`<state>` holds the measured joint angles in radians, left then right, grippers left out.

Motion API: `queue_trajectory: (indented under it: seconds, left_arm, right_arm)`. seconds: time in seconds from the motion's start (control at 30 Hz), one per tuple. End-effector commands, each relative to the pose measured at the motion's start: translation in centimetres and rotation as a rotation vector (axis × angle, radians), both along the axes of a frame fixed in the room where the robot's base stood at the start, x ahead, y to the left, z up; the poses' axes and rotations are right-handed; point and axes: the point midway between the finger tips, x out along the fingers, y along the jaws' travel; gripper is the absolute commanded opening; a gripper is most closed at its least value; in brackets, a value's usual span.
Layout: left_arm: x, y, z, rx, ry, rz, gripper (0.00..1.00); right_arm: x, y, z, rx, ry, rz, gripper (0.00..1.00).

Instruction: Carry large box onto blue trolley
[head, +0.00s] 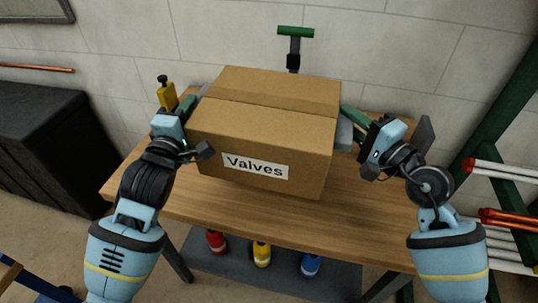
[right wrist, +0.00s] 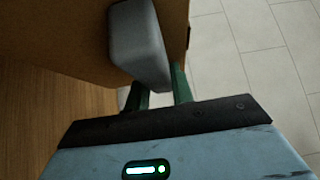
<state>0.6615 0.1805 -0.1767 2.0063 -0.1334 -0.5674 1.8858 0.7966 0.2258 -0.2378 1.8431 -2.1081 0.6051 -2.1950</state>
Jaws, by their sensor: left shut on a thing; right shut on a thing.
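A large brown cardboard box (head: 262,125) with a white "Valves" label is at the middle of the wooden table (head: 270,217). I cannot tell whether it rests on the top or is just above it. My left gripper (head: 189,104) is shut at the box's left side, where a grey handle partly shows. My right gripper (head: 353,117) is shut on the grey handle (head: 344,134) on the right side. In the right wrist view, the green fingers (right wrist: 160,90) meet that grey handle (right wrist: 140,45) beside the box wall. I cannot make out the blue trolley.
A yellow-and-black tool (head: 166,93) and a green-topped T-shaped thing (head: 294,48) stand behind. Red, yellow and blue bottles (head: 262,254) stand on a lower shelf. A dark cabinet (head: 48,140) is at left. A green rack with pipes (head: 505,175) is close at right.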

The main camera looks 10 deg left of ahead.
Motion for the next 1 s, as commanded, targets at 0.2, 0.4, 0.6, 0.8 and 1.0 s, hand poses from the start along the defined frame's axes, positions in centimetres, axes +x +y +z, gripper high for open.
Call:
queue_trajectory:
  seconds: [0.2,0.4,0.6,0.8,1.0]
  left_arm:
    - [0.0,0.1,0.4,0.0,-0.007,0.001,0.0]
    - [0.0,0.1,0.4,0.0,-0.007,0.001,0.0]
    - [0.0,0.1,0.4,0.0,-0.007,0.001,0.0]
    - [-0.3,0.1,0.3,0.0,-0.006,0.001,0.0]
    - [-1.5,0.1,-0.2,-0.002,-0.006,0.001,0.0]
  right_arm:
    - [0.0,-0.1,0.4,0.003,-0.007,-0.003,0.0]
    - [0.0,-0.1,0.4,0.003,-0.007,-0.003,0.0]
    - [0.0,-0.1,0.4,0.003,-0.007,-0.003,0.0]
    - [-0.2,-0.1,0.3,0.003,-0.007,-0.003,0.0]
    - [-1.5,-0.1,-0.1,0.002,-0.007,-0.004,0.0]
